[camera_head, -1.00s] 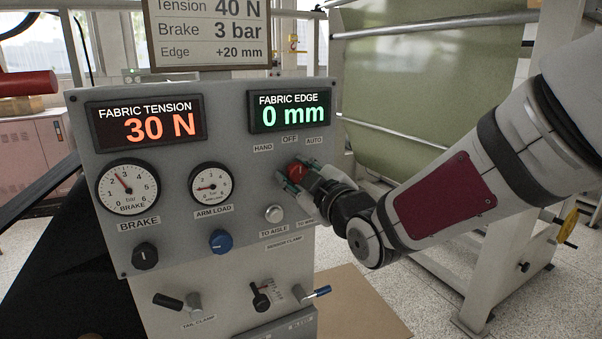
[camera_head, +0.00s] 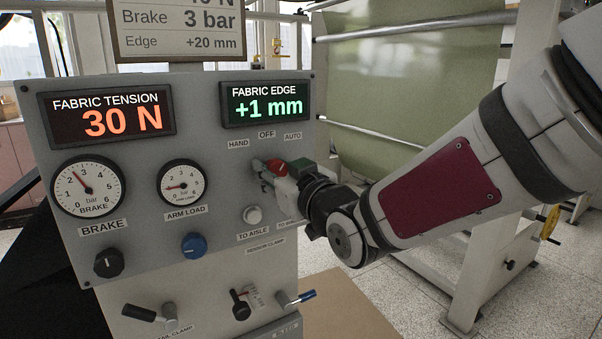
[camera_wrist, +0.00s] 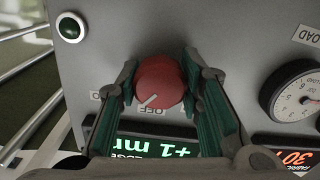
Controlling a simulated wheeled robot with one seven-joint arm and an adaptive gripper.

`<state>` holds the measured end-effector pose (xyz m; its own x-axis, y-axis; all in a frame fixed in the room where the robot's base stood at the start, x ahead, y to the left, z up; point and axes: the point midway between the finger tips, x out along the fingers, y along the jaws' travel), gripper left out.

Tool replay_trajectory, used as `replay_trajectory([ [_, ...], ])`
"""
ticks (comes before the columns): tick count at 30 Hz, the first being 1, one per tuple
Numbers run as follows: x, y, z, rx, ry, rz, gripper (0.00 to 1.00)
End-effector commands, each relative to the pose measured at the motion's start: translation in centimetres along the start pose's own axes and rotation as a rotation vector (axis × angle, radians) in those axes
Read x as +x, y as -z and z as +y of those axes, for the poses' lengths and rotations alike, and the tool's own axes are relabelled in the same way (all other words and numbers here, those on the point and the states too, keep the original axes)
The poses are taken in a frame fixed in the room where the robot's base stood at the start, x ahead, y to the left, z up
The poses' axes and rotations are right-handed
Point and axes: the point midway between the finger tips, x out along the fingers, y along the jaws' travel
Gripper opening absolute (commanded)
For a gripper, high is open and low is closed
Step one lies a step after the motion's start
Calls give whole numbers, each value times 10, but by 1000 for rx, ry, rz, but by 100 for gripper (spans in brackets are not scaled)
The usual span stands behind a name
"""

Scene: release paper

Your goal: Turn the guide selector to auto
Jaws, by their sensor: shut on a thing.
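The guide selector is a red knob (camera_head: 277,168) on the grey panel, below the HAND, OFF and AUTO labels. My gripper (camera_head: 279,172) is shut on it. In the wrist view, the red knob (camera_wrist: 160,80) sits between the two fingertips of my gripper (camera_wrist: 159,84), one on each side. Its white pointer line slants towards the lower left, between the upside-down OFF label (camera_wrist: 152,111) and a partly hidden label (camera_wrist: 97,95) on the left. The fabric edge display (camera_head: 265,104) reads +1 mm. My gripper partly hides the knob in the head view.
A fabric tension display (camera_head: 107,113) reads 30 N. Brake (camera_head: 88,187) and arm load (camera_head: 182,186) gauges, a black knob (camera_head: 108,262), a blue knob (camera_head: 194,245) and a pale button (camera_head: 252,214) share the panel. Levers (camera_head: 240,304) stand below. A sign (camera_head: 180,28) rises above.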

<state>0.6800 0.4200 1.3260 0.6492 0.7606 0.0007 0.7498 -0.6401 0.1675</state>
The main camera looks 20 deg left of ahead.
Motion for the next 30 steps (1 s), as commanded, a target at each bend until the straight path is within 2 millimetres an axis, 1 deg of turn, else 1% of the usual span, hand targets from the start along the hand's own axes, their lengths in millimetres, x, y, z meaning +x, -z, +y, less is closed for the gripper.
replay_trajectory([
  [6,0,-2,0,112,0,-3,6],
  [12,0,-1,0,168,0,-3,6],
  [27,0,-1,0,185,0,-3,6],
  [28,0,-1,0,185,0,-3,40],
  [30,0,-1,0,185,0,-3,55],
])
